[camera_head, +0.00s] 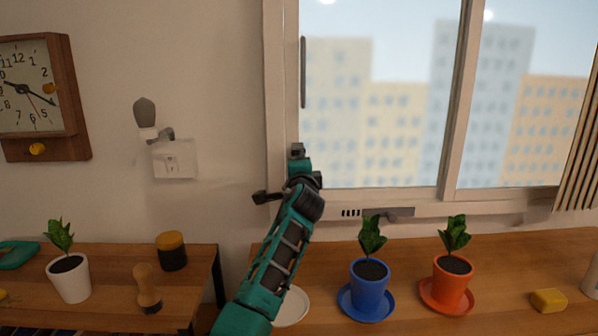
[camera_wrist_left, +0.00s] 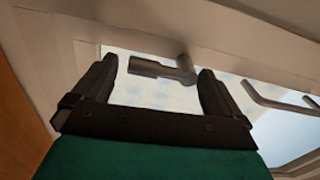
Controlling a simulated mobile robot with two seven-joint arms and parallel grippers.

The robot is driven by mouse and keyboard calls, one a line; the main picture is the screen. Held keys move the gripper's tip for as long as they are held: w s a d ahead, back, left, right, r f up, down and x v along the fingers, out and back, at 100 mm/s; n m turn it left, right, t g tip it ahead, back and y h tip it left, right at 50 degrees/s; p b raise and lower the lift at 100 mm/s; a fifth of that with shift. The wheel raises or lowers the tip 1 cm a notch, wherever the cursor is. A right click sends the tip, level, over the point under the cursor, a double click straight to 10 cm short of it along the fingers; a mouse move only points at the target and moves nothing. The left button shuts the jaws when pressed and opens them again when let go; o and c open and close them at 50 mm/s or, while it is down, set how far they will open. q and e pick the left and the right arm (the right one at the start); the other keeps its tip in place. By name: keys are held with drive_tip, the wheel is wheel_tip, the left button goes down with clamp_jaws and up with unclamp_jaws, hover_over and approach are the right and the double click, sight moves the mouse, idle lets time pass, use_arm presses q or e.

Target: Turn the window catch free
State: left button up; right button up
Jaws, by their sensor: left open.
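The window catch (camera_wrist_left: 160,69) is a small grey lever on the pale window frame. In the left wrist view it lies in the gap between my left gripper's fingers, beyond their tips, with its free end pointing left. My left gripper (camera_head: 286,176) is open and holds nothing; its two dark fingers also show in the left wrist view (camera_wrist_left: 156,84). In the head view it is in front of the left window frame and hides most or all of the catch. I cannot tell whether a finger touches the catch. My right gripper is not in view.
A long pull bar (camera_head: 303,72) is on the window frame above my gripper. Blue (camera_head: 369,287) and orange (camera_head: 452,280) plant pots stand on the right wooden top, with a yellow block (camera_head: 548,300). A dark jar (camera_head: 172,252) stands on the left top.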

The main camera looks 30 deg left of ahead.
use_arm(q)
drive_tip(key=p+v, duration=0.1)
drive_tip(key=v, duration=1.2)
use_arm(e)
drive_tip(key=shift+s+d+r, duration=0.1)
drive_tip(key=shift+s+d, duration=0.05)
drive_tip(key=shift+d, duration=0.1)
use_arm(q)
drive_tip(key=shift+a, duration=0.1)
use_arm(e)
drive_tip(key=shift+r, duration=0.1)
